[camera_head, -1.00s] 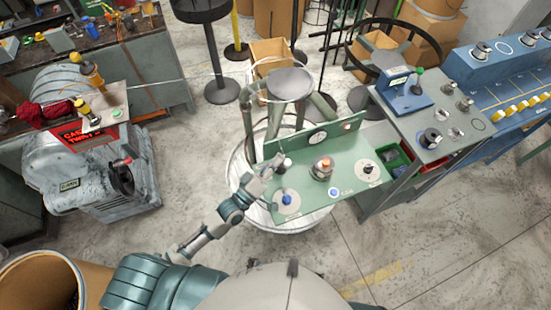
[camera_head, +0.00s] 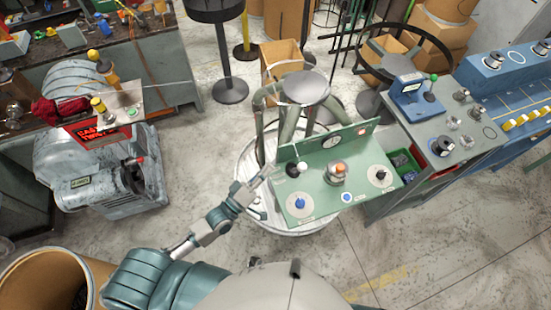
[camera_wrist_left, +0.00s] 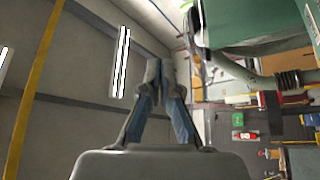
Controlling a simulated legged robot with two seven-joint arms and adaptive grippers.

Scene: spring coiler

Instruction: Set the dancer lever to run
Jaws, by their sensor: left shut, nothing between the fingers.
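The green control panel (camera_head: 320,185) stands in the middle of the head view. A black-based control with a pale top (camera_head: 297,169) sits at its left. An orange-topped control (camera_head: 338,170), a blue knob (camera_head: 299,203) and a black knob (camera_head: 381,176) on a pale dial are also on it. I cannot tell which of these is the dancer lever or how it is set. My left gripper (camera_head: 265,175) is just left of the panel's left edge, apart from the pale-topped control. In the left wrist view its fingers (camera_wrist_left: 166,75) are shut and empty. My right gripper is out of view.
A grey round stool-like top (camera_head: 304,87) stands behind the panel. A blue device (camera_head: 411,92) is on the grey bench to the right. A grey machine (camera_head: 95,175) is at the left. Bare floor lies between that machine and the panel.

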